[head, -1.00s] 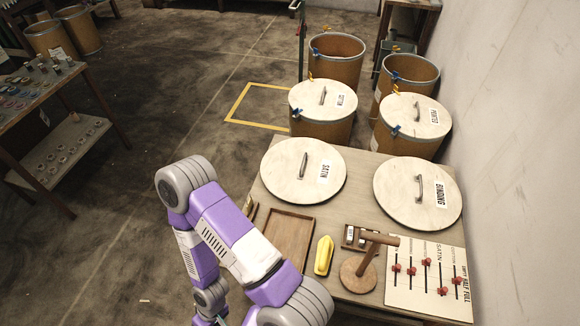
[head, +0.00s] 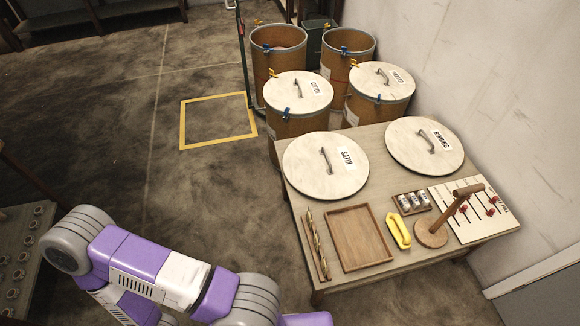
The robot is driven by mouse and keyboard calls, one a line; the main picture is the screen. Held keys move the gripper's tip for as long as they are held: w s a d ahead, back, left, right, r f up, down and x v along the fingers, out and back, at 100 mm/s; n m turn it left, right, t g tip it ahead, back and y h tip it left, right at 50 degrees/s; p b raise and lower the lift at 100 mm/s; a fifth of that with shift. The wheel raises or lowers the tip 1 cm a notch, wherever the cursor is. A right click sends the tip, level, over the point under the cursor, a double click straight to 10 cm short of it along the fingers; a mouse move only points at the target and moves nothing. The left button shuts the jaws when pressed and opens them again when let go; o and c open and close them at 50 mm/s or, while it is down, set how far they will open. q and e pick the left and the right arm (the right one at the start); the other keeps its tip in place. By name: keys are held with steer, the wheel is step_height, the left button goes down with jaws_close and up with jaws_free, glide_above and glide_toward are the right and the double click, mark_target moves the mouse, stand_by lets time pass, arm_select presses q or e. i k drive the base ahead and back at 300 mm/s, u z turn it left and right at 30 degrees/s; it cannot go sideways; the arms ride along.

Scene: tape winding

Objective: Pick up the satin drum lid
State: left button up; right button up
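The satin drum lid (head: 318,184) is a pale round wooden disc with a dark bar handle and a label reading SATIN. It lies flat at the back left of the wooden table, its left edge close to the table's edge. My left arm crosses the lower left of the head view, well in front of and below the lid. Its gripper is outside the picture. My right gripper is not in view either.
A second lid, labelled BINDING (head: 424,146), lies at the table's back right. A tray (head: 335,252), yellow object (head: 398,230), wooden stand (head: 432,232) and slider board (head: 474,204) fill the front. Lidded drums (head: 296,116) stand behind. A yellow floor square (head: 182,122) is empty.

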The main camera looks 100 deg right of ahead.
mark_target(324, 166)
steer(key=i, duration=0.95)
steer(key=z, duration=3.2)
steer(key=i, duration=2.1)
steer(key=z, duration=3)
